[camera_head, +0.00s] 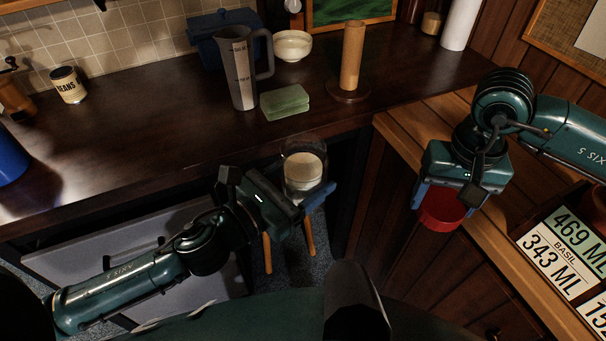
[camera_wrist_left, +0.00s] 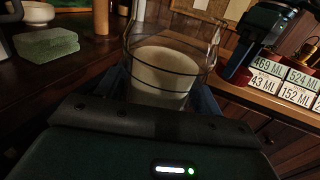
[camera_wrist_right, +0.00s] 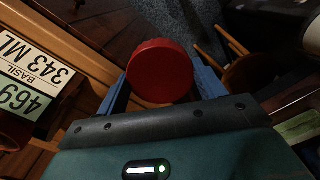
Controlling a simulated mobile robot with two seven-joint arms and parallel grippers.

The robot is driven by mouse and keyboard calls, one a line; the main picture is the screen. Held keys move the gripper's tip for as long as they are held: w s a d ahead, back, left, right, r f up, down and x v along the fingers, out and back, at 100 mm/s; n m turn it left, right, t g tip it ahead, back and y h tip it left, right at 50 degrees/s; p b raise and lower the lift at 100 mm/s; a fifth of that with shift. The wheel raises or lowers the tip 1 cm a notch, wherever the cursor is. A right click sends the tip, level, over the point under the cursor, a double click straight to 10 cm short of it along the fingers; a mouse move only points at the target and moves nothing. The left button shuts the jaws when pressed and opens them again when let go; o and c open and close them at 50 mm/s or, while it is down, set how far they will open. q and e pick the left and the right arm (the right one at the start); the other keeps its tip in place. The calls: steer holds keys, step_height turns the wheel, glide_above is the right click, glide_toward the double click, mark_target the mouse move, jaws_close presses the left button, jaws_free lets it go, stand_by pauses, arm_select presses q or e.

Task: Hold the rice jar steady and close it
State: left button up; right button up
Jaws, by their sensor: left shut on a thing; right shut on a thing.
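The rice jar (camera_head: 303,172) is clear glass, partly filled with white rice, and its top is open. My left gripper (camera_head: 312,196) is shut on the jar and holds it roughly upright in front of the counter; the jar also fills the middle of the left wrist view (camera_wrist_left: 165,70). The red lid (camera_head: 441,209) is round and hangs below my right gripper (camera_head: 440,197), which is shut on it. In the right wrist view the lid (camera_wrist_right: 160,71) sits between the blue fingers. The lid is apart from the jar, well to its right.
The dark counter (camera_head: 150,150) carries a measuring jug (camera_head: 238,70), a green sponge (camera_head: 285,102), a paper-towel holder (camera_head: 352,55), a bowl (camera_head: 292,45) and a beans can (camera_head: 68,85). Label cards (camera_head: 550,262) stand at the right. A stool (camera_head: 309,235) is below the jar.

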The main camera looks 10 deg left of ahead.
arm_select(q)
steer(key=shift+r, duration=0.15)
arm_select(e)
steer(key=a+r+m, duration=0.5)
steer(key=a+r, duration=0.3)
steer(key=a, duration=0.3)
steer(key=w+a+r+m, duration=0.1)
steer(key=a+r+m, duration=0.4)
steer(key=a+r, duration=0.4)
steer(key=a, duration=0.3)
steer(key=shift+w+a+r, duration=0.15)
steer(key=shift+w, duration=0.15)
steer(key=shift+f, duration=2)
steer(key=shift+f, duration=0.9)
steer(key=shift+f, duration=0.55)
